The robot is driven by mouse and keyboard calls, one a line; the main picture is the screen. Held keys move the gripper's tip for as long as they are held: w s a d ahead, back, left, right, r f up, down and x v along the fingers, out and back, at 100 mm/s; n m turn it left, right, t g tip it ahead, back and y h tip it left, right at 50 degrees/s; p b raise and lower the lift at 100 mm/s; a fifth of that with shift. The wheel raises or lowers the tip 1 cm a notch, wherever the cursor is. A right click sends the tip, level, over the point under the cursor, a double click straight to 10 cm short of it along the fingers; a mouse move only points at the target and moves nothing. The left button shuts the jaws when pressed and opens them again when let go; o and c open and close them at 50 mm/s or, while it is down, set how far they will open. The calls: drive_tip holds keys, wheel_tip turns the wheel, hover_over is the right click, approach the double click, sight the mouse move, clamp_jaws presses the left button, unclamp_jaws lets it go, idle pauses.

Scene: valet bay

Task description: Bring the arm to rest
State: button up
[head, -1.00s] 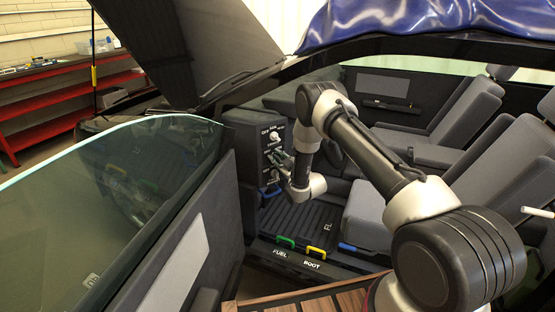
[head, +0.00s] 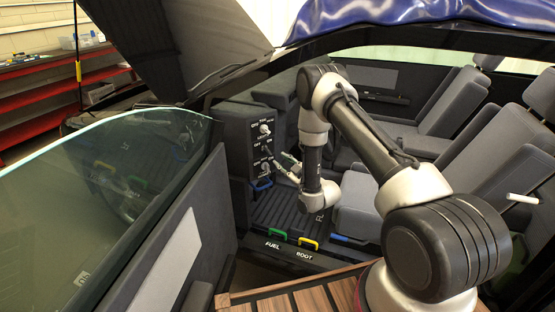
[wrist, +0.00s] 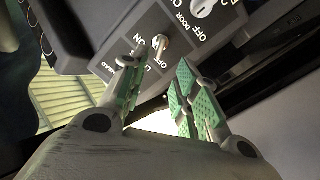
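My gripper (head: 284,171) is inside the car's front, in front of the lower part of a dark switch panel (head: 247,153). In the wrist view its two green-padded fingers (wrist: 160,90) stand apart with nothing held. A light metal switch (wrist: 161,44) shows beyond the gap, by ON and OFF lettering, and a second knob (wrist: 203,7) is at the top edge. My arm is bent, its forearm reaching down into the footwell. Whether a fingertip touches the panel cannot be told.
The open door (head: 175,257) with its raised glass is at the left. Green (head: 278,233) and yellow (head: 308,243) handles marked FUEL and BOOT sit at the sill. Grey seats (head: 366,205) are close on the right. The raised bonnet (head: 190,45) and car roof edge bound the space above.

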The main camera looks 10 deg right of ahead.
drive_tip(key=shift+s+d, duration=0.1)
drive_tip(key=shift+s, duration=0.15)
